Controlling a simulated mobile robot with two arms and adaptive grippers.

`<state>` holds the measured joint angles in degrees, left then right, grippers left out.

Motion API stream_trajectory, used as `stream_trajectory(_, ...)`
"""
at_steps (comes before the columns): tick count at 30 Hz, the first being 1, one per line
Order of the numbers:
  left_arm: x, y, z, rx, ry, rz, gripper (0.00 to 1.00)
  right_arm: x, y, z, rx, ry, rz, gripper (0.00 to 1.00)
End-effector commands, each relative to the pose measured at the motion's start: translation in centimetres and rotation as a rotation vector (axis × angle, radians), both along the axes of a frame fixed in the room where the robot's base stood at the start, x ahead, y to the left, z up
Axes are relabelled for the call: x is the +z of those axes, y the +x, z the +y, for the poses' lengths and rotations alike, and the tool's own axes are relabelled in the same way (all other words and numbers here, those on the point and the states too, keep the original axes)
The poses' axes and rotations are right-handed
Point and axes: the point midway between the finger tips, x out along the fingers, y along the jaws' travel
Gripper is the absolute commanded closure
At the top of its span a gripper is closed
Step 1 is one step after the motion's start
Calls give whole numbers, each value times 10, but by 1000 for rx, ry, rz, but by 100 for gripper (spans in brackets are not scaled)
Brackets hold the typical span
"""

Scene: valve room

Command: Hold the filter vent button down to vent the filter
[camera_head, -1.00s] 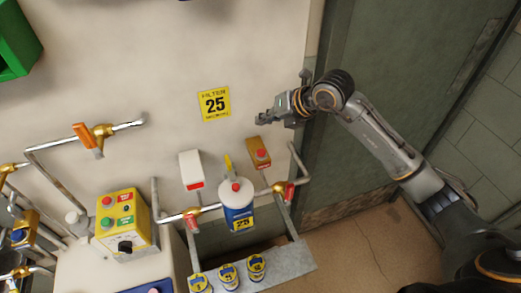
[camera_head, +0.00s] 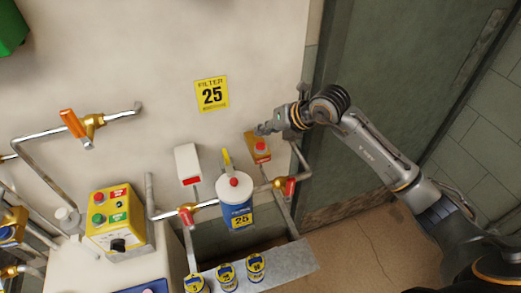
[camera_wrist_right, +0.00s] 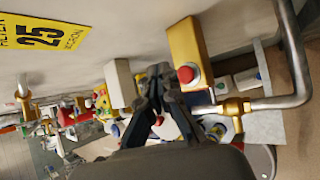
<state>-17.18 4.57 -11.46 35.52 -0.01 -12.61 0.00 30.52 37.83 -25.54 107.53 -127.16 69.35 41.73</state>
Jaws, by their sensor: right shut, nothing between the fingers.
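A red button (camera_head: 261,146) sits on a small yellow box (camera_head: 258,154) on the wall, right of the filter. It also shows in the wrist view as a red button (camera_wrist_right: 188,74) on a yellow box (camera_wrist_right: 190,40). A second red button (camera_head: 234,182) tops the white cap of the blue-and-white filter housing (camera_head: 238,216) labelled 25. I cannot tell from labels which one is the vent button. My right gripper (camera_head: 259,130) is shut and empty, its tips close to the top of the yellow box. Contact is not clear. My left gripper is out of view.
A white box with a red strip (camera_head: 188,164) is left of the filter. A pipe with red-handled valves (camera_head: 289,187) runs beside it. Several filter cans (camera_head: 226,276) stand on a grey shelf (camera_head: 292,260) below. A yellow control box (camera_head: 118,222) is at left.

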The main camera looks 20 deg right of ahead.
Motion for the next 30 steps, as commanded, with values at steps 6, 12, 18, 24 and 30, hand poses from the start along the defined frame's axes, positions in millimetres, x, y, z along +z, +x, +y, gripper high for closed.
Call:
stream_trajectory(6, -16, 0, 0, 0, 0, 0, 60, -19, 0, 0, 0, -1, 0, 100)
stream_trajectory(12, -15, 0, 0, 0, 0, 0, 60, -19, 0, 0, 0, -1, 0, 100)
stream_trajectory(18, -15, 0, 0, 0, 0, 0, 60, -19, 0, 0, 0, -1, 0, 100)
stream_trajectory(24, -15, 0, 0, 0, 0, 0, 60, -18, 0, 0, 0, -1, 0, 100)
stream_trajectory(30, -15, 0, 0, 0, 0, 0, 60, -18, 0, 0, 1, -1, 0, 100)
